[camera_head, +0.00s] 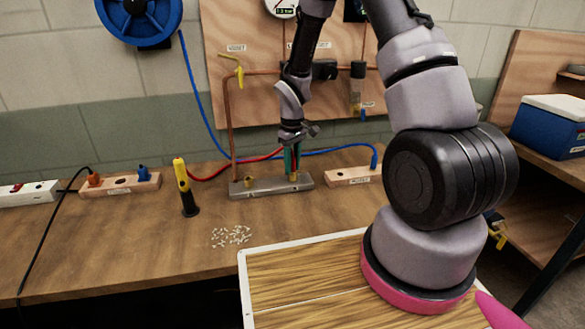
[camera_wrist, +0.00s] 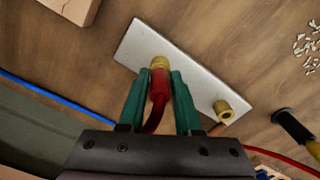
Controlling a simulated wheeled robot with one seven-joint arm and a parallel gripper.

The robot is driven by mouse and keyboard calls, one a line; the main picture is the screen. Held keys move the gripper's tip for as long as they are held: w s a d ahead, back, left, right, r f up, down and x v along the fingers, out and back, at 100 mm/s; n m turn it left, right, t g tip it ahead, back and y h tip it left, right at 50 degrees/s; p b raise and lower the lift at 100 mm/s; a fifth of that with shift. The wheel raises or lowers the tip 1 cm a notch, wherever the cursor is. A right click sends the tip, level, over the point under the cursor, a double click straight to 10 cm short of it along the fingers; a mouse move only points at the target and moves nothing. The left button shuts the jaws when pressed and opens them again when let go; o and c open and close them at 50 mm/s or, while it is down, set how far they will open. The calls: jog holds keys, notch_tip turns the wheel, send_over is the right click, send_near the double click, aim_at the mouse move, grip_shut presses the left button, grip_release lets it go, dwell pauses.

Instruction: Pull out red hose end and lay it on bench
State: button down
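The red hose end (camera_wrist: 158,90) stands on a brass fitting (camera_wrist: 160,62) of the grey metal block. The block (camera_head: 245,189) lies on the bench (camera_head: 140,225), and its plate also shows in the wrist view (camera_wrist: 192,85). My gripper (camera_head: 291,160) points down over the block's right part. Its two green fingers (camera_wrist: 159,95) sit on either side of the red hose end, with no clear gap seen. The hose end is still on the fitting. In the head view my fingers mostly hide the hose end.
A wooden block with the blue hose (camera_head: 350,176) is right of the metal block. A yellow-black tool (camera_head: 185,188) stands to the left. Small white pieces (camera_head: 231,236) lie in front. A white-edged wooden board (camera_head: 243,275) is nearer. Bench between tool and left blocks is clear.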

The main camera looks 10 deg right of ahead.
jog(key=shift+r, duration=1.4)
jog(key=shift+r, duration=1.45)
